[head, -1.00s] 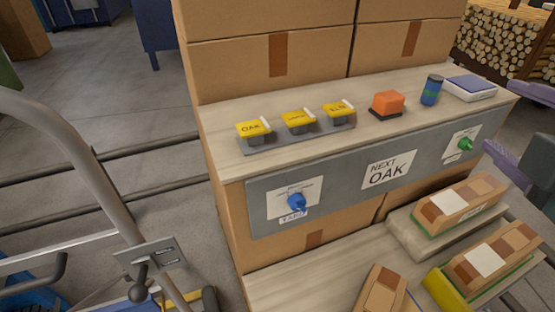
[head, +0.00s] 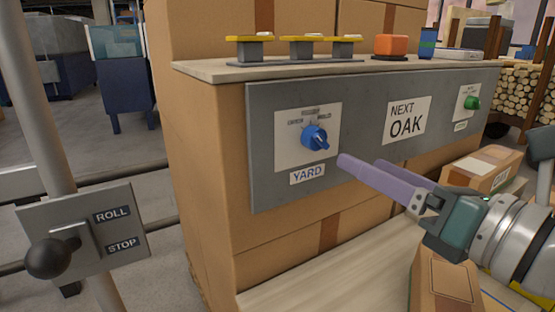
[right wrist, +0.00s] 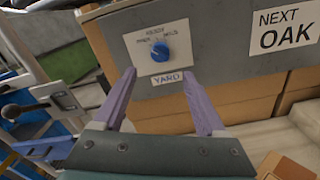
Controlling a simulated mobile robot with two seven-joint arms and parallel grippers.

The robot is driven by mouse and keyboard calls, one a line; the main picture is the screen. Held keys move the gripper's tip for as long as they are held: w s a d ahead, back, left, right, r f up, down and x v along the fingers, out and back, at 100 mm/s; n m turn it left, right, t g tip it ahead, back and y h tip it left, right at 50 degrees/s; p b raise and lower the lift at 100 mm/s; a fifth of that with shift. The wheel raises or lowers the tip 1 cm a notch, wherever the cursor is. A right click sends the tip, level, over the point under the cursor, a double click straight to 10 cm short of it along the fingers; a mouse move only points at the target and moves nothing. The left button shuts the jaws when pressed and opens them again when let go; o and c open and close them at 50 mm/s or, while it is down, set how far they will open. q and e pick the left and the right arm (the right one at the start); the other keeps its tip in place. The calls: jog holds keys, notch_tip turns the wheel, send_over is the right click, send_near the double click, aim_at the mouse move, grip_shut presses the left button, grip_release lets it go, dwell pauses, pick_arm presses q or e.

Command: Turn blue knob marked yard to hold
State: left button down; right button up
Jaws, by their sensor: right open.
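The blue knob (head: 314,137) sits on a white plate on the grey panel (head: 362,135), above a label reading YARD (head: 307,175). Small position words are printed above it; I cannot clearly tell which one it points to. The knob also shows in the right wrist view (right wrist: 159,52), ahead of the fingertips. My right gripper (head: 347,162) is open, its purple fingers just right of and below the knob in the head view. In the right wrist view its fingers (right wrist: 157,80) are spread to either side below the knob, with nothing between them. My left gripper is not in view.
A NEXT OAK sign (head: 406,122) and a green knob (head: 472,103) are further right on the panel. Yellow-topped blocks and an orange block (head: 390,45) stand on the shelf above. A ROLL/STOP lever plate (head: 82,235) stands at left. Boxes lie below right.

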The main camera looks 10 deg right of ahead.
aim_at(324, 142)
jog(key=x, duration=0.9)
jog(key=shift+w+r, duration=0.1)
grip_shut()
dwell(0.4)
